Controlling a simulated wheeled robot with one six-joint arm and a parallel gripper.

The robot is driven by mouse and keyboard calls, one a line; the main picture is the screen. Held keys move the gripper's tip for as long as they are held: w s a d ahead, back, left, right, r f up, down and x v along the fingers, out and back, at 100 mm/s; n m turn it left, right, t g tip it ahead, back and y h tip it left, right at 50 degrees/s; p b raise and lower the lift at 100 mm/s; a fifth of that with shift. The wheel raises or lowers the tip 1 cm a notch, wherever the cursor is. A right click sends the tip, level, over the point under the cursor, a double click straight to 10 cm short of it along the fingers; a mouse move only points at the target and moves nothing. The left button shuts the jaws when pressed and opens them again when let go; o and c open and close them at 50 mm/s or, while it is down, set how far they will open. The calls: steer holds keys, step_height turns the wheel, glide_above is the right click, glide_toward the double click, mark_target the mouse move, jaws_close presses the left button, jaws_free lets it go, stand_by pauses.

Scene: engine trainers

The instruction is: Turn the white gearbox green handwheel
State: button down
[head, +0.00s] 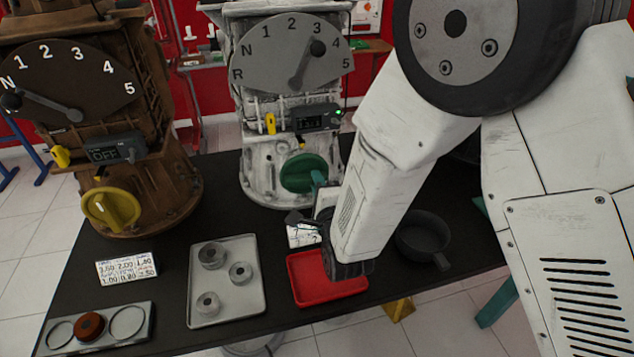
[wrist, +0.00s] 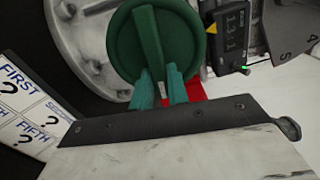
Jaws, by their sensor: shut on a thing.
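The white gearbox (head: 257,110) stands at the back of the black table. Its green handwheel (head: 304,172) is low on its front, and it also shows in the wrist view as a round green disc (wrist: 184,45) with a raised bar across the middle. My gripper (wrist: 163,90) is at the lower part of the handwheel, its two teal fingers on either side of the bar, shut on it. In the head view my arm hides most of the gripper. The gearbox dial (head: 290,52) has its pointer near 3. A small display (head: 317,117) sits above the handwheel with a green light.
A brown gearbox (head: 100,75) with a yellow handwheel (head: 111,209) stands at left. A red tray (head: 310,291), a grey tray (head: 226,307) with several round parts, a dark pan (head: 422,236) and a label card (head: 126,268) lie on the table (head: 170,275).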

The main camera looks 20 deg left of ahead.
steer(key=shift+f+m, duration=0.15)
steer(key=shift+m, duration=0.45)
steer(key=c, duration=1.4)
jaws_free()
steer(key=shift+o, duration=0.2)
steer(key=v, duration=0.7)
steer(key=shift+s+d, duration=0.2)
steer(key=shift+s, duration=0.15)
